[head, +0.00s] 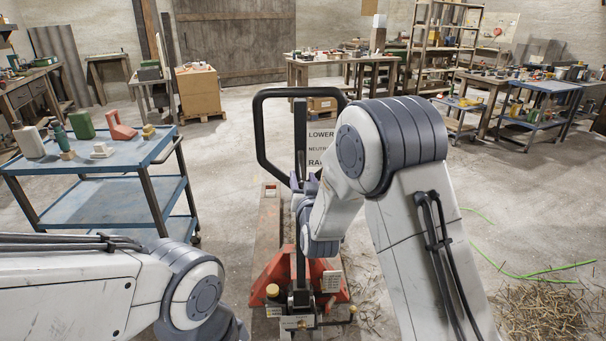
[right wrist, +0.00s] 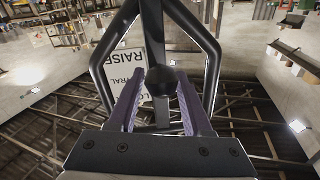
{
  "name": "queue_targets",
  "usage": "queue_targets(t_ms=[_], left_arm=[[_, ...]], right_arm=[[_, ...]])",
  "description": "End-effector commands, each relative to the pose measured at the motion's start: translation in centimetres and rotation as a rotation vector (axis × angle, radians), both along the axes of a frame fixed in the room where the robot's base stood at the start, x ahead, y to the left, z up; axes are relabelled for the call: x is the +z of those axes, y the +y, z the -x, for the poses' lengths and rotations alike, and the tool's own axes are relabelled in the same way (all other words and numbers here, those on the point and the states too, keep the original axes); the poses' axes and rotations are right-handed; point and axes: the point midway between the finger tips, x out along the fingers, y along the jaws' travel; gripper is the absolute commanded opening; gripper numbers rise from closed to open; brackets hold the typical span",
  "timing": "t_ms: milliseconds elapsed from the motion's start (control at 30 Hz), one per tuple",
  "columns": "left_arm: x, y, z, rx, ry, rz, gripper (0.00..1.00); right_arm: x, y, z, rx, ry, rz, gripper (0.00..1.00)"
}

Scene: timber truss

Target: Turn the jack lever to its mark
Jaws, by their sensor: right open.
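The pallet jack has a black loop handle (head: 260,135) on an upright shaft and a red base (head: 275,272). A white sign (head: 320,137) reading LOWER, NEUTRAL and RAISE is fixed at the handle; it shows turned over in the right wrist view (right wrist: 117,66). The lever's round black knob (right wrist: 161,80) shows between the purple fingers of my right gripper (right wrist: 160,97). These fingers are apart, one on each side of the knob; contact is not visible. In the head view my right gripper (head: 304,184) is at the shaft, below the sign, and the knob is hidden. My left gripper is out of view.
A blue cart (head: 95,160) with bottles and small containers stands at the left. Workbenches and shelves line the back. A straw pile (head: 545,312) and a green cord (head: 545,270) lie on the floor at the right.

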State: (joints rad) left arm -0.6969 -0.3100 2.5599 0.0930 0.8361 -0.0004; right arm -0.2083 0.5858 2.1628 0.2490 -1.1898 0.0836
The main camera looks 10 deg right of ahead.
Motion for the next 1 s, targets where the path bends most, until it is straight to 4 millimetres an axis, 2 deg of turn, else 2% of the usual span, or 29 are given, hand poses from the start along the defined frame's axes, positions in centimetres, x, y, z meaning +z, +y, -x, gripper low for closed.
queue_targets(t_ms=[133,400,467,533,567,1000], left_arm=[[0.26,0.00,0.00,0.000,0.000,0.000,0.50],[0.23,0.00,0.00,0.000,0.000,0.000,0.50],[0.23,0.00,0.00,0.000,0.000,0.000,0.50],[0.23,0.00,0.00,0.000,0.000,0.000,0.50],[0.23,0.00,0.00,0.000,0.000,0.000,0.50],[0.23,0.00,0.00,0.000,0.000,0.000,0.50]], right_arm=[[-0.01,-0.02,-0.97,0.000,0.001,0.000,0.49],[-0.05,-0.02,-1.11,0.000,0.001,0.000,0.49],[-0.05,-0.03,-1.10,0.000,0.001,0.000,0.30],[-0.05,-0.02,-1.09,0.000,0.001,0.000,0.04],[-0.05,-0.02,-1.09,0.000,0.001,0.000,0.00],[-0.04,0.03,-1.07,0.001,0.001,0.000,0.00]])
